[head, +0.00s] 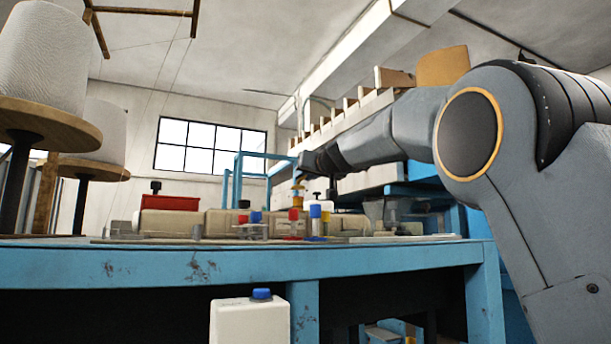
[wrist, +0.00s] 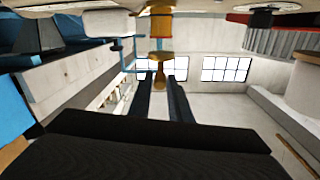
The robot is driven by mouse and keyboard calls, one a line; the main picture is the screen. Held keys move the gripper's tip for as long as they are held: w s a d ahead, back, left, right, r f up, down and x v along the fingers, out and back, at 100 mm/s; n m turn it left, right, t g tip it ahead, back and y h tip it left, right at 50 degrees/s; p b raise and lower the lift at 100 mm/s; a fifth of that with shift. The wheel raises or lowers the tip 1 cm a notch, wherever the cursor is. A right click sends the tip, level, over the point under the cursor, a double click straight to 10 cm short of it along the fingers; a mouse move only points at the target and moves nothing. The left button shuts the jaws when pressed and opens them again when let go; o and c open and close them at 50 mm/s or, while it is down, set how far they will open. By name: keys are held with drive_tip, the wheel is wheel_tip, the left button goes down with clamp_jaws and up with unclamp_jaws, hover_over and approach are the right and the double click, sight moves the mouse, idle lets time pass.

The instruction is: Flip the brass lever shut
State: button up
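The brass lever (wrist: 158,62) hangs in the upper middle of the wrist view, below a yellow-orange part, with its rounded end between the tips of my gripper (wrist: 160,84). The two dark fingers stand apart with a gap on either side of the lever, and I cannot tell whether either one touches it. In the head view my gripper (head: 304,166) is small and dark above the bench. A small brass and yellow part (head: 297,197) shows just under it. The lever's exact angle is hard to make out there.
The blue bench (head: 200,267) carries a beige machine body (head: 180,223), a red box (head: 170,203) and several red and blue-capped parts. Large thread cones (head: 42,60) stand at the left. A white container with a blue cap (head: 250,320) is in front of the bench.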

clamp_jaws()
wheel_tip(320, 180, down, 2)
drive_tip(key=t+y+b, duration=0.1)
drive_tip(key=t+b, duration=0.3)
drive_tip(key=b, duration=2)
drive_tip(key=shift+f+b, duration=0.15)
drive_tip(key=shift+b, duration=0.15)
drive_tip(key=o, duration=0.5)
unclamp_jaws()
drive_tip(key=shift+s+d, duration=0.1)
wheel_tip(320, 180, up, 10)
drive_tip(key=p, duration=0.9)
